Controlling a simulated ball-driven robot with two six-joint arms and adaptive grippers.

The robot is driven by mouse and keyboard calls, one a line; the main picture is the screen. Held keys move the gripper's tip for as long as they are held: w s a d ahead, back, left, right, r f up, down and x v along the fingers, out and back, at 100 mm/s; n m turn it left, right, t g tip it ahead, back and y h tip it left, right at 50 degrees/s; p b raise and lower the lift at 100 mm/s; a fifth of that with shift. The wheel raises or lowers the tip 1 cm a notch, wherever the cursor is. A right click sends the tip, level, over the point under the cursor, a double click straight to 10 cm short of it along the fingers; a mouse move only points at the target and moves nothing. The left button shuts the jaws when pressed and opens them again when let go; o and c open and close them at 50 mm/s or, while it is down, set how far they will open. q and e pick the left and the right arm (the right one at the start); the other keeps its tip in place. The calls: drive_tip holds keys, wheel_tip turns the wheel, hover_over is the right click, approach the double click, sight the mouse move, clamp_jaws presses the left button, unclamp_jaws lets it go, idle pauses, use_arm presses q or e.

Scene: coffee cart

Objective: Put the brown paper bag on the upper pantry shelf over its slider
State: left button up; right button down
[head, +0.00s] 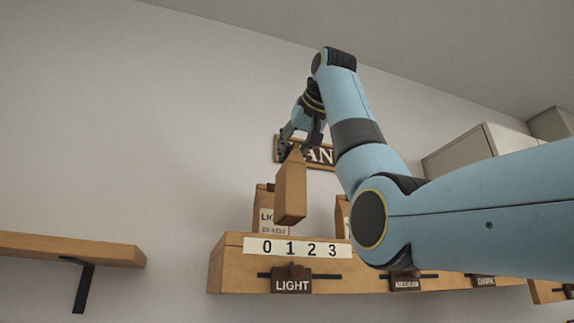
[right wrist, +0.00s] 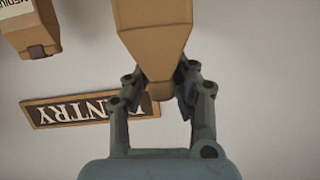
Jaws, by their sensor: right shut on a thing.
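My right gripper (head: 300,145) is shut on the top of a brown paper bag (head: 290,193), which hangs upright from it. In the right wrist view the fingers (right wrist: 162,85) pinch the folded top of the brown paper bag (right wrist: 152,30). In the head view the bag's lower end is just above the upper pantry shelf (head: 225,265), in front of another bag; whether it touches anything there I cannot tell. The shelf front carries a 0 1 2 3 scale (head: 298,248) and a slider labelled LIGHT (head: 291,286). My left gripper is not in view.
A bag labelled LIGHT (head: 262,205) stands on the shelf behind the held one. Another bag (head: 343,215) is partly hidden by my right arm. More sliders (head: 405,284) sit to the right. A bare wooden shelf (head: 70,247) is at left. A PANTRY sign (right wrist: 80,108) hangs behind.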

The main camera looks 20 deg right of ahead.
sight(289, 167)
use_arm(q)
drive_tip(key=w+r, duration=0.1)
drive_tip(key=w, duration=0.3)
use_arm(e)
drive_tip(key=shift+s+a+f, duration=0.1)
drive_tip(key=shift+a+f, duration=0.1)
drive_tip(key=shift+a, duration=0.25)
drive_tip(key=shift+s+f+p, duration=0.2)
drive_tip(key=shift+f+p, duration=0.35)
drive_tip(key=shift+f, duration=0.65)
drive_tip(key=shift+w+d+f, duration=0.1)
drive_tip(key=shift+w+f, duration=0.2)
drive_tip(key=shift+f, duration=0.4)
drive_tip(key=shift+s, duration=0.2)
drive_tip(key=c, duration=1.3)
unclamp_jaws()
drive_tip(key=shift+c, duration=0.2)
drive_tip(key=shift+o, duration=1.1)
use_arm(q)
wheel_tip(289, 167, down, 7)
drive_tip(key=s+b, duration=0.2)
drive_tip(key=b, duration=0.5)
use_arm(e)
drive_tip(key=v, duration=1.2)
